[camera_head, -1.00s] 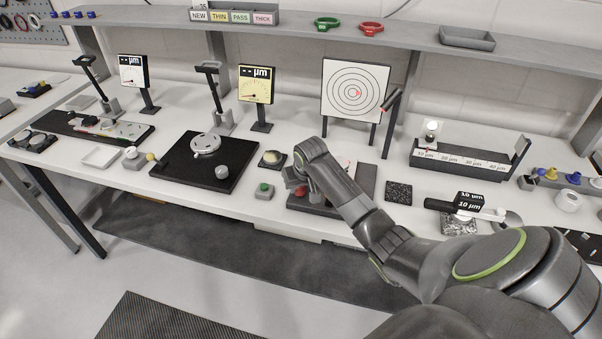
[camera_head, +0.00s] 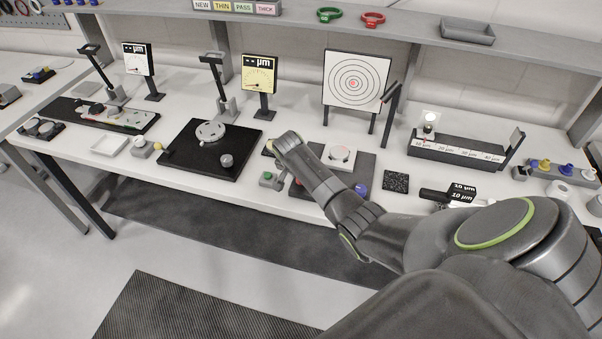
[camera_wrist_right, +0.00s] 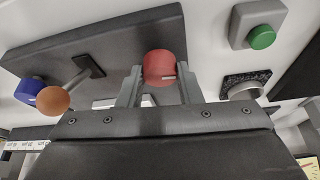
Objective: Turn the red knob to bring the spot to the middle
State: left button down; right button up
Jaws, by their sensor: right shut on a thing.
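The red knob (camera_wrist_right: 160,66) sits between the two fingers of my right gripper (camera_wrist_right: 160,82), which is shut on it. In the head view my right gripper (camera_head: 284,148) is over the left side of the dark fixture plate (camera_head: 322,165), and its fingers and most of the knob are hidden. The white target board (camera_head: 338,95) with black rings stands behind the plate. A small red spot (camera_head: 353,84) shows at or very near the middle of the rings. My left gripper is not in view.
A blue knob (camera_head: 361,189) is at the plate's right front, and it also shows in the wrist view (camera_wrist_right: 28,90). An orange ball (camera_wrist_right: 53,100) on a stalk is beside it. A green button box (camera_head: 268,178) stands left of the plate. A black turntable base (camera_head: 190,160) is further left.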

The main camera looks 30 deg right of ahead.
jog(key=shift+w+r+m, duration=0.1)
jog(key=shift+r+m, duration=0.05)
jog(key=shift+m, duration=0.15)
jog(key=o, duration=1)
jog(key=shift+a+b+v, duration=0.1)
jog(key=shift+b+v, duration=0.15)
jog(key=shift+v, duration=4.1)
jog(key=shift+a+b+v, duration=0.15)
jog(key=shift+b+v, duration=0.1)
jog(key=shift+v, duration=4.1)
